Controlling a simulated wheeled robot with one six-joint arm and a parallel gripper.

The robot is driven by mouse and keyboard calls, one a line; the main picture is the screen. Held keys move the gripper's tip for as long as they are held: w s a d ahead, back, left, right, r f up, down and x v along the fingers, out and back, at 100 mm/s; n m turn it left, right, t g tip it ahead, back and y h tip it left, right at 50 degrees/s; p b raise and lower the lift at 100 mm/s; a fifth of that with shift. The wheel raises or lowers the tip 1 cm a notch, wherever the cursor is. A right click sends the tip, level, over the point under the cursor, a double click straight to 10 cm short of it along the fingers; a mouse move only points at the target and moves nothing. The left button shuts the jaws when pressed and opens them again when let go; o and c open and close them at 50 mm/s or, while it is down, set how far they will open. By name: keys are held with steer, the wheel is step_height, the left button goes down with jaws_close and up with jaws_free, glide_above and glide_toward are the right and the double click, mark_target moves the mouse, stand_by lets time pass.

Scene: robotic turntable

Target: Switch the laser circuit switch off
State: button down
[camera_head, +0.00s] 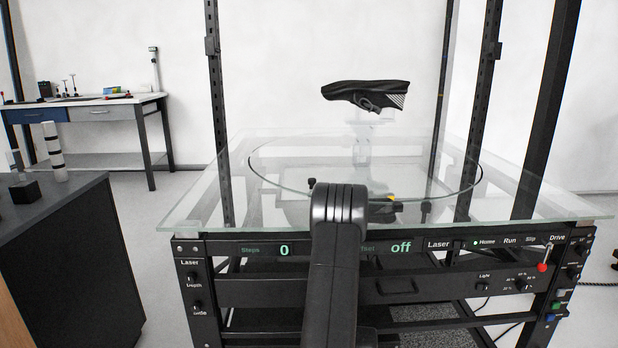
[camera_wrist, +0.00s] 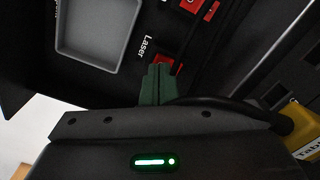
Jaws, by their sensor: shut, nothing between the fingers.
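In the wrist view, a red switch (camera_wrist: 163,60) sits on a black panel beside the white word "Laser". My gripper (camera_wrist: 160,70) is shut, its dark green fingers together and empty. The fingertips are right at the red switch and overlap part of it in the picture. I cannot tell whether they touch it, nor which way the switch is set. In the head view, my own arm fills the lower middle and the gripper's fingers and this switch cannot be made out.
A grey tray (camera_wrist: 97,30) lies beside the switch, and more red switches (camera_wrist: 194,7) are further along the panel. The glass-topped turntable (camera_head: 540,205) carries a dark shoe (camera_head: 366,94) above it. Its front panel has a red-knobbed lever (camera_head: 542,267) at right. A dark cabinet (camera_head: 70,260) stands left.

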steer(key=shift+f+b, duration=0.5)
steer(key=shift+f, duration=0.2)
steer(key=shift+r, duration=0.1)
steer(key=shift+r+p, duration=2.25)
steer(key=shift+r, duration=1.25)
steer(key=shift+f, duration=0.15)
step_height(320, 180, down, 7)
steer(key=b, duration=0.4)
steer(key=shift+b, duration=0.35)
steer(key=shift+r, duration=0.2)
